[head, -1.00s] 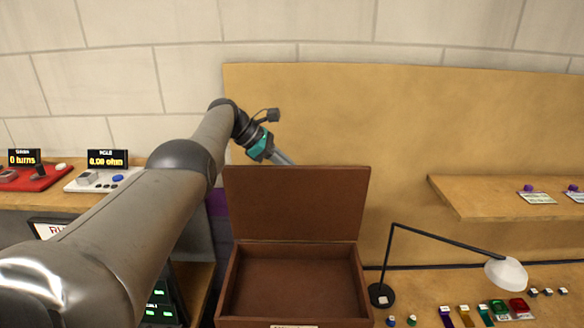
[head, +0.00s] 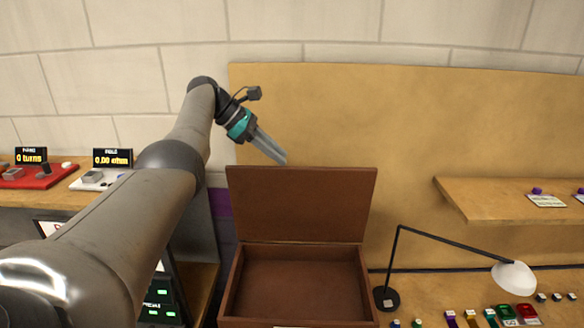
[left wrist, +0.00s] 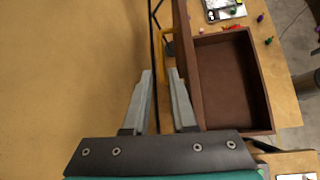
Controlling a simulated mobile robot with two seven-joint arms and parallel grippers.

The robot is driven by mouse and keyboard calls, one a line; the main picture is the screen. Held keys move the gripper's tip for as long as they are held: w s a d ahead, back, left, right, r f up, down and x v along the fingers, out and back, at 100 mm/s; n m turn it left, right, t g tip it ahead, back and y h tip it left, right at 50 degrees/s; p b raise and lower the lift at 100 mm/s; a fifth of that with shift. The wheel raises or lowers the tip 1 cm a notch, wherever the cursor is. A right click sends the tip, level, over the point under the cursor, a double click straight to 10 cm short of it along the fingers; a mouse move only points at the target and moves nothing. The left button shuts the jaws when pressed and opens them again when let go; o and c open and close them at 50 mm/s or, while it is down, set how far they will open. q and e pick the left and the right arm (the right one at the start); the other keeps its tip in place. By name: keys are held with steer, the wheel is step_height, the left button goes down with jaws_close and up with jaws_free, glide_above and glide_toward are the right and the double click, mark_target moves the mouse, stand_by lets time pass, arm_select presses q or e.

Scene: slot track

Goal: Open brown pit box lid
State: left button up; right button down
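The brown pit box (head: 294,284) stands on the bench with its lid (head: 300,204) raised, roughly upright at the back edge. The inside of the box is bare. In the left wrist view the box interior (left wrist: 228,75) is at the right, and the lid (left wrist: 184,40) shows nearly edge-on. My left gripper (head: 281,160) is just above the lid's top edge, at its left half. In the left wrist view its fingers (left wrist: 161,73) are apart with nothing held, on the lid's back side. I cannot tell whether the right-hand finger touches the lid. My right gripper is not in view.
A desk lamp (head: 512,276) stands right of the box, with several small coloured items in front of it. A wooden shelf (head: 508,203) is at the right. A tan board (head: 420,120) rises behind. A red device (head: 38,178) sits on the left bench.

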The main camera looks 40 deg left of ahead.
arm_select(q)
steer(key=v, duration=0.8)
steer(key=shift+d, duration=0.1)
stand_by(0.3)
